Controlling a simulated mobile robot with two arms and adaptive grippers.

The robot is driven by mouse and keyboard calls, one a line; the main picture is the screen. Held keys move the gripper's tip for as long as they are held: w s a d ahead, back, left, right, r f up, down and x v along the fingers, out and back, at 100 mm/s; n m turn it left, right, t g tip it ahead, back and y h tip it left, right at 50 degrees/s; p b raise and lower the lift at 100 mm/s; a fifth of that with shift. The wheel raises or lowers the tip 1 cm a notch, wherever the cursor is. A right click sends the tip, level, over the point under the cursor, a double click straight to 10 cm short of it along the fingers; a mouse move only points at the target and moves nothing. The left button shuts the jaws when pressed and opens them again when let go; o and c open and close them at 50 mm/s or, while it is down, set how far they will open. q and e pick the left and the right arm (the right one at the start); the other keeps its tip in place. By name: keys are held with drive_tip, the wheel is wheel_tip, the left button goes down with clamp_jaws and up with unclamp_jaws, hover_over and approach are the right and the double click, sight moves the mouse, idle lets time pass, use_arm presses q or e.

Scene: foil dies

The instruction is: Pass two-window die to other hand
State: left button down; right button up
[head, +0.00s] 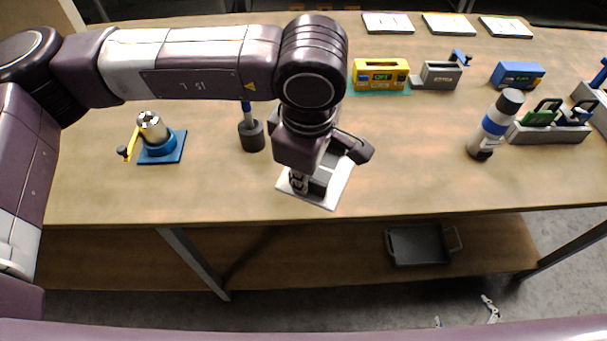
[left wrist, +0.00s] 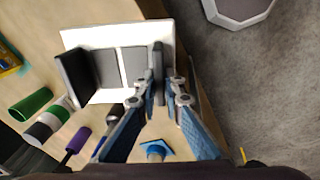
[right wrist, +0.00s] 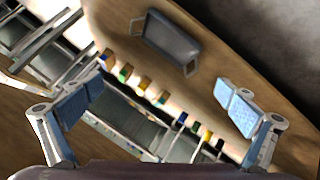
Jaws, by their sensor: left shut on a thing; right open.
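My left gripper (head: 318,172) points down over a white plate (head: 335,190) near the table's front edge. In the left wrist view, its fingers (left wrist: 160,84) are shut on a thin dark upright piece (left wrist: 158,56), apparently part of the two-window die. Two grey panels lie side by side next to it over the white plate (left wrist: 85,36), with another dark upright wall at their left. Whether the piece is clear of the plate, I cannot tell. My right gripper (right wrist: 160,95) is open and empty in the right wrist view. It is not seen in the head view.
Left of the plate are a dark cup (head: 251,136) with a blue-handled tool and a blue-based fixture (head: 160,148). A bottle (head: 494,126) and a grey rack (head: 548,134) stand right. A yellow box (head: 380,74) is behind. A tray (head: 420,245) sits on the lower shelf.

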drive_tip(key=s+a+f+m+g+y, duration=0.1)
drive_tip(key=s+a+f+g, duration=0.3)
drive_tip(key=s+a+f, duration=0.3)
drive_tip(key=s+a+f+m+g+y, duration=0.1)
drive_tip(key=s+a+f+g, duration=0.3)
drive_tip(key=s+a, duration=0.8)
drive_tip(key=a+f+m, duration=0.1)
drive_tip(key=a+f, duration=0.1)
drive_tip(key=a, duration=0.3)
drive_tip(key=shift+s+a+f+g, duration=0.3)
drive_tip(key=shift+a+f+g, duration=0.05)
drive_tip(key=shift+a+g, duration=0.05)
